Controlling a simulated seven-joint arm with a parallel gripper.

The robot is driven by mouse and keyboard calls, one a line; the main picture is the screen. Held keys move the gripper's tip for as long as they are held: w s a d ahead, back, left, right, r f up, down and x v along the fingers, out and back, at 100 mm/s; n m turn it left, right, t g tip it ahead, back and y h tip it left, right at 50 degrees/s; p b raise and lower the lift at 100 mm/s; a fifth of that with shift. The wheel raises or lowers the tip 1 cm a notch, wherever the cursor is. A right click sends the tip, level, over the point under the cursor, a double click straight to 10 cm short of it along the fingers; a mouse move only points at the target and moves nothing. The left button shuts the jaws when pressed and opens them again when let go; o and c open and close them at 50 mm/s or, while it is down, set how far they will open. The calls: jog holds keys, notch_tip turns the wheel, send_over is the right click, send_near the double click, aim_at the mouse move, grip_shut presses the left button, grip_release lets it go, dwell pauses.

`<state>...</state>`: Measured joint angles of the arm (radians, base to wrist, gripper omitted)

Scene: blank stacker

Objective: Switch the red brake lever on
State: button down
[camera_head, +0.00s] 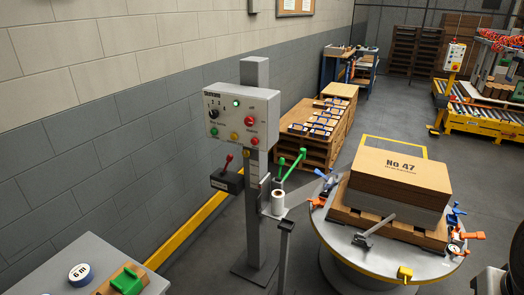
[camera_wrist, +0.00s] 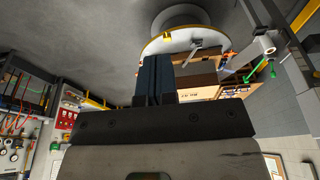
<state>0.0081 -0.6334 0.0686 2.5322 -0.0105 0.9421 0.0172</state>
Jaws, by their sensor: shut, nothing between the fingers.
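A lever with a red knob (camera_head: 229,158) stands on a dark box (camera_head: 227,181) on the left side of a grey post (camera_head: 255,212), under the control panel. It leans slightly; which position this means I cannot tell. I cannot make out this lever in the wrist view. My gripper (camera_wrist: 156,60) shows in the wrist view as two dark fingers pressed together, empty, with the round table behind their tips. In the head view I cannot make out my gripper, and the lever appears free of contact.
The control panel (camera_head: 242,117) has a lit green lamp and several knobs. Green handles (camera_head: 290,165) and a white roll (camera_head: 278,203) are on the post's right. A round table (camera_head: 345,248) carries a cardboard stack (camera_head: 400,175), clamps and a grey lever. A grey bench (camera_head: 62,270) is front left.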

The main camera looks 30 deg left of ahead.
jog(key=shift+w, duration=0.1)
